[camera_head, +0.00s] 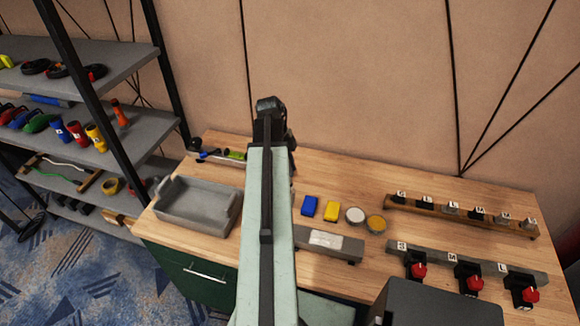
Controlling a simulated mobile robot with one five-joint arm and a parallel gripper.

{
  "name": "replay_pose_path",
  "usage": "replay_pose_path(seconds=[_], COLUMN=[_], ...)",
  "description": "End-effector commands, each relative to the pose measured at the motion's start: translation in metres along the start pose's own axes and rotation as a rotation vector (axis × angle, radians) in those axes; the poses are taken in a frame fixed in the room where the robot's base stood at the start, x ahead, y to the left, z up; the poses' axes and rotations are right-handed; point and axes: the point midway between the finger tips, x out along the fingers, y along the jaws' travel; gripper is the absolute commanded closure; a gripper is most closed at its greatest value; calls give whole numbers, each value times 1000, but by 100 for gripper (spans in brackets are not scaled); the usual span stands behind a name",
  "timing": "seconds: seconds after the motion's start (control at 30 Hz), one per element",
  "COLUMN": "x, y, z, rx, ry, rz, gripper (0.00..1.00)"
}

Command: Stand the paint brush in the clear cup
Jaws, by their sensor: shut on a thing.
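My arm rises through the middle of the head view and ends in a dark joint above the table's back edge. My gripper cannot be made out; the arm hides what lies behind it. I cannot pick out the paint brush or the clear cup. At the back left of the table, a low grey holder (222,161) carries small black, blue and green items, too small to name.
Shelves (100,140) stand left. The table's back middle is clear.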

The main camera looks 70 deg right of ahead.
Motion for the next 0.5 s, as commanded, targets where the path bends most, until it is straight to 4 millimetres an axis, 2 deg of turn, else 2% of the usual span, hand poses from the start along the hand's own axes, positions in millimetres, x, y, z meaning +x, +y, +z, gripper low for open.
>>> replay_pose_path(seconds=[0.03,0.5], x=[9,50], y=[0,0], z=[3,14], rx=[0,-1], ry=[0,0], rz=[0,0], gripper=[100,100])
